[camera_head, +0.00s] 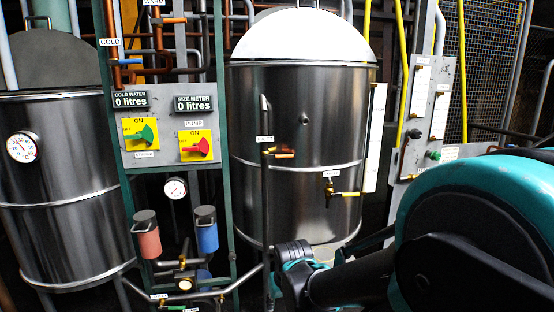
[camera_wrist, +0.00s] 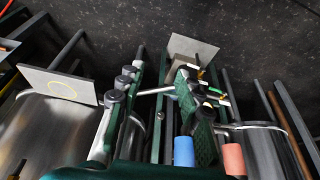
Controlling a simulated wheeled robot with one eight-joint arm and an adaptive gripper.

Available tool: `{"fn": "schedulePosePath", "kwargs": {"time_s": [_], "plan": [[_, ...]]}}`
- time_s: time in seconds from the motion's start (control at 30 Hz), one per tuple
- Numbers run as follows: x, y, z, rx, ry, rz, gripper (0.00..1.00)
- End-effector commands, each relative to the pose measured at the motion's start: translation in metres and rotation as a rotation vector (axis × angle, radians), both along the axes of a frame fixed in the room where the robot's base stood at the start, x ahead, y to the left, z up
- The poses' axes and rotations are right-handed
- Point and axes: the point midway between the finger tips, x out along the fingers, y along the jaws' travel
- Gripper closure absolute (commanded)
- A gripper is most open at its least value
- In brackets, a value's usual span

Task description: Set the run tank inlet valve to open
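A large steel tank (camera_head: 300,110) with a white domed lid stands at centre in the head view. A vertical pipe by its left side carries a small valve with an orange handle (camera_head: 285,155), lying roughly horizontal. The label (camera_head: 265,138) above it is too small to read. A brass tap with a yellow handle (camera_head: 347,194) sits lower on the tank's front. I cannot tell for sure which one is the run tank inlet valve. My gripper (camera_head: 292,262) is low in front of the tank, apart from both handles. In the wrist view my gripper (camera_wrist: 160,80) has its fingers spread and empty.
A grey panel (camera_head: 165,95) with a green and a red switch stands left of the tank. Red (camera_head: 146,240) and blue (camera_head: 206,235) canisters hang below it. Another tank (camera_head: 60,190) stands far left. Pipes crowd the floor area near my gripper.

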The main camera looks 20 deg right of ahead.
Motion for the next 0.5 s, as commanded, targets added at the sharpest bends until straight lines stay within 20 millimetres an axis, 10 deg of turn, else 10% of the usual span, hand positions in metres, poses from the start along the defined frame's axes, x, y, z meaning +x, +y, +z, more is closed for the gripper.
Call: {"fn": "schedulePosePath", "kwargs": {"time_s": [0.33,0.5], "plan": [[0.003,0.001,0.002,0.012,-0.001,-0.008,0.65],[0.038,0.007,0.024,0.169,-0.024,-0.114,0.65]]}}
